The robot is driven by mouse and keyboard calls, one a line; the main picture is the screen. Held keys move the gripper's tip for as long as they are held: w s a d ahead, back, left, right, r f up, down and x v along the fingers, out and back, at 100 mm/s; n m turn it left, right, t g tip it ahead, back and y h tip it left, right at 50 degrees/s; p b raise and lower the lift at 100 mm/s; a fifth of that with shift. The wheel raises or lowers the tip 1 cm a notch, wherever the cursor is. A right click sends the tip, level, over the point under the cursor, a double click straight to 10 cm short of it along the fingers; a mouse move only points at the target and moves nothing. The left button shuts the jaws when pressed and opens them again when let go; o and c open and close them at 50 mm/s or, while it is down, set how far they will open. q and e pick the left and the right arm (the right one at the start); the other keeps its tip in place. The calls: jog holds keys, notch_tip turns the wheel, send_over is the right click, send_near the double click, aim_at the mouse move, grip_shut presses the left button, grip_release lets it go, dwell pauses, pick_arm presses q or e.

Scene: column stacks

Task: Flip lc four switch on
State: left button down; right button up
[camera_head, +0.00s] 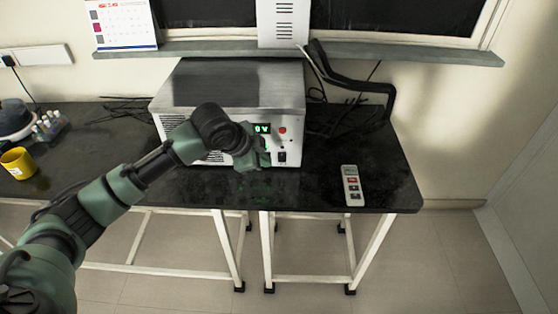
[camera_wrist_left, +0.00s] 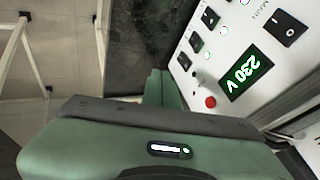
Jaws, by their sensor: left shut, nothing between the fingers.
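A grey metal box (camera_head: 235,85) stands on the black table, its front panel facing me. The panel (camera_wrist_left: 225,45) shows close up in the left wrist view. It has a green display (camera_wrist_left: 252,74) reading 230 V, a red round button (camera_wrist_left: 210,102), a larger black rocker switch (camera_wrist_left: 286,28) and smaller black rocker switches (camera_wrist_left: 196,42) with lit pinkish lamps beside them. I cannot read which one is LC four. My left gripper (camera_head: 262,160) is shut and empty, close in front of the panel's lower part; I cannot tell if it touches. My right gripper is not in view.
A yellow mug (camera_head: 18,163) stands at the left. The table's front right is mostly clear.

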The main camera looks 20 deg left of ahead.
aim_at(282, 157)
pick_arm(q)
jog(key=p+x, duration=0.1)
jog(key=x, duration=0.8)
jog(key=shift+w+f, duration=0.1)
jog(key=shift+f, duration=0.05)
jog(key=w, duration=0.3)
jog(key=shift+a+f, duration=0.35)
jog(key=shift+w+a+f, duration=0.1)
jog(key=shift+w+a, duration=0.05)
jog(key=shift+w, duration=0.4)
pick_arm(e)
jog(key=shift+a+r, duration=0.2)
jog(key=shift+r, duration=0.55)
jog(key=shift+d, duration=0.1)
